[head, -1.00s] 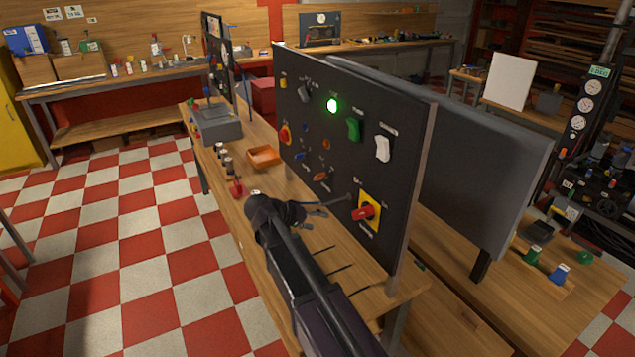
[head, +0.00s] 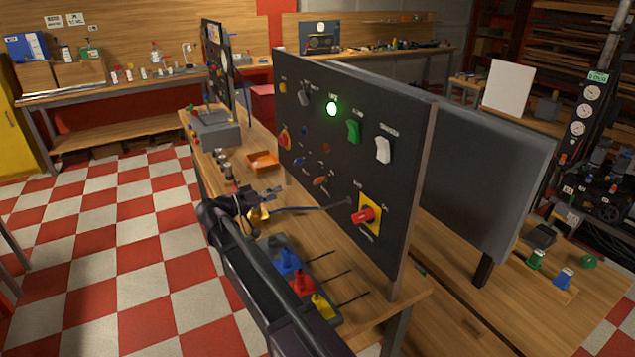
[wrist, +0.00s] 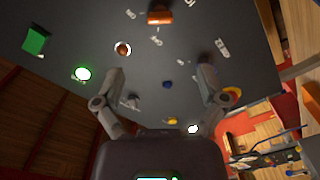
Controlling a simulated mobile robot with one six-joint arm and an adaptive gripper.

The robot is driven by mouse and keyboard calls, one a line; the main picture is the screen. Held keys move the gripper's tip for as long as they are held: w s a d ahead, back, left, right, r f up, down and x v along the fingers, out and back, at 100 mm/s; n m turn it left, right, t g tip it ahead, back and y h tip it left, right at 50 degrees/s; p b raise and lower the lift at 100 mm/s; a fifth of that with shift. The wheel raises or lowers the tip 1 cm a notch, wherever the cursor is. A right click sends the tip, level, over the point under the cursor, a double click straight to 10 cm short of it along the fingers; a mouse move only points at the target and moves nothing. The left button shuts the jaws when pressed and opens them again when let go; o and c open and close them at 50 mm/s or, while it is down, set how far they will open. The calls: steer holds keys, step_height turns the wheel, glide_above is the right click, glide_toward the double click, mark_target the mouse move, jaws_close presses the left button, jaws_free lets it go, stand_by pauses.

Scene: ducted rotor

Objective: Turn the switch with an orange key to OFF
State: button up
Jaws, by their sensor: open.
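The black control panel (head: 350,110) stands upright on the bench. The switch with the orange key (head: 320,181) is low on its face. In the wrist view, which shows the panel upside down, the orange key (wrist: 160,17) is near the top edge, lying about level. Its labels are too small to read. My gripper (head: 268,203) is to the left of the panel, apart from it and from the key. In the wrist view its two fingers (wrist: 162,82) are spread wide with nothing between them, and the key lies beyond the fingertips.
Nearby on the panel are a blue control (head: 298,160), a red-orange button (head: 326,147), a lit green lamp (head: 332,108) and a red rotary switch on yellow (head: 365,214). An orange tray (head: 263,161) and blue, red and yellow items (head: 301,282) sit on the bench.

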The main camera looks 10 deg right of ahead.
mark_target(314, 182)
steer(key=shift+d, duration=0.1)
steer(key=x, duration=1.3)
steer(key=shift+w+d, duration=0.15)
steer(key=shift+d, duration=0.15)
steer(key=c, duration=1.2)
